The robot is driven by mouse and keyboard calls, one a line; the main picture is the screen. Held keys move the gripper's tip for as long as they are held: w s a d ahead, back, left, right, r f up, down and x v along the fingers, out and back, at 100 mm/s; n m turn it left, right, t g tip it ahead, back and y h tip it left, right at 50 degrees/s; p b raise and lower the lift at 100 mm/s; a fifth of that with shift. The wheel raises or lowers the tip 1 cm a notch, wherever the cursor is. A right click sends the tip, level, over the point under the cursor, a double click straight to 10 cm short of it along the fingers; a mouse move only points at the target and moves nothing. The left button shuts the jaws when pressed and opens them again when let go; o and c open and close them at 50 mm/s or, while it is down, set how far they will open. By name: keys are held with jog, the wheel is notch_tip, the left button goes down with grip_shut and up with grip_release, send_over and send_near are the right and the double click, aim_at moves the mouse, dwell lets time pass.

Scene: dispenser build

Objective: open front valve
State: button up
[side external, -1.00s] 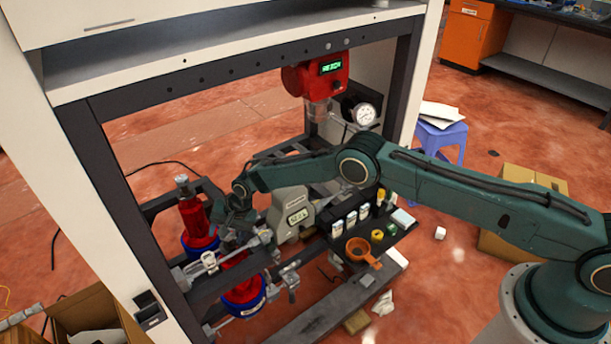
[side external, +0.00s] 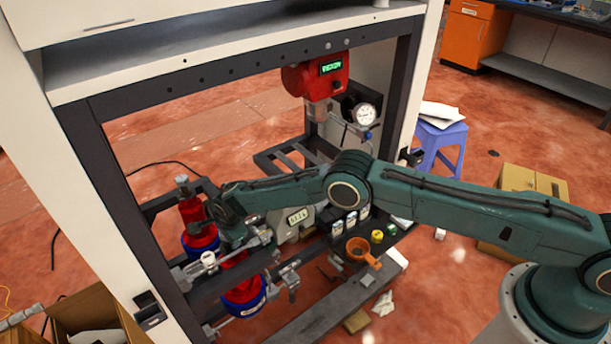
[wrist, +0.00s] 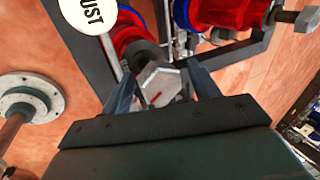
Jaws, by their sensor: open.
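A grey hexagonal knob (wrist: 160,84) with a red mark on its face shows in the wrist view; I take it for the valve's handle, but cannot tell whether it is the front one. My gripper (wrist: 160,72) is open, with one finger on each side of the knob and gaps between. I cannot tell how deep the fingers reach. In the side view my gripper (side external: 232,236) is over the metal fittings by the red cylinders, and hides the knob. The rear red cylinder (side external: 193,213) stands behind it; the front one (side external: 240,276) is below, partly covered.
A white-topped fitting (side external: 207,258) sits left of my gripper. A scale with a display (side external: 298,218), bottles and an orange funnel (side external: 360,251) stand to the right. The dark frame encloses the area.

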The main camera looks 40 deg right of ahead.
jog(key=c, duration=0.9)
jog(key=shift+n+y, duration=0.7)
jog(key=shift+n, duration=1)
jog(key=n+y, duration=0.1)
jog(key=n, duration=0.2)
jog(key=shift+g, duration=0.3)
jog(key=shift+n, duration=0.3)
jog(key=shift+r+n+g+y, duration=0.1)
jog(key=shift+n+g+y, duration=0.5)
jog(key=shift+n, duration=1.1)
